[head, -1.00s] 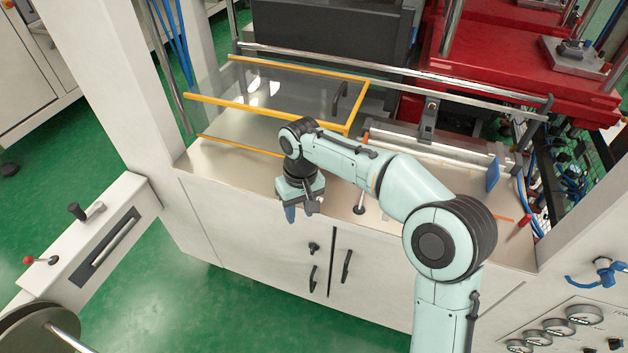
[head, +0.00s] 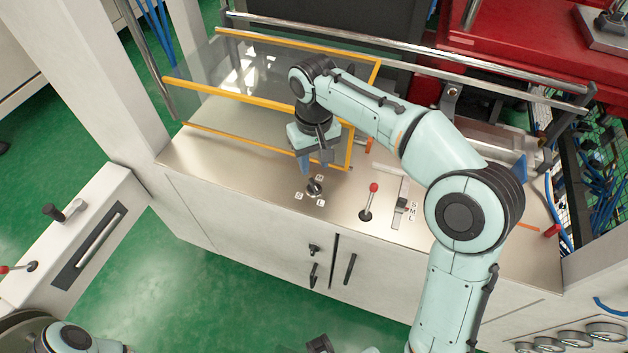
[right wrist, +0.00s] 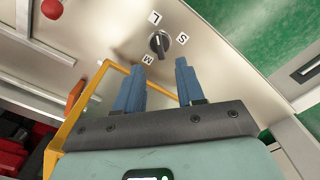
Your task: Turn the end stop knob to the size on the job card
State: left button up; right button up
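The dark end stop knob (head: 314,187) sits on the metal top near its front edge, with small white label tiles around it. In the right wrist view the knob (right wrist: 159,43) has tiles reading L (right wrist: 155,18), S (right wrist: 182,38) and M (right wrist: 148,59); its exact pointing is too small to tell. My right gripper (head: 315,168) hangs just behind and above the knob, not touching it. Its blue fingers (right wrist: 160,67) are apart, with nothing between them. My left gripper does not show. No job card can be made out.
A red-balled lever (head: 367,202) and a slider with an S, M, L scale (head: 412,211) stand right of the knob. A yellow-framed clear guard (head: 270,96) rises behind. The cabinet front (head: 250,235) has dark handles. The metal top left of the knob is bare.

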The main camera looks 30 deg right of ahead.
aim_at(314, 184)
notch_tip(314, 184, down, 8)
jog(key=shift+w+f+b, duration=0.1)
jog(key=shift+b, duration=0.45)
jog(key=shift+c, duration=0.3)
grip_shut()
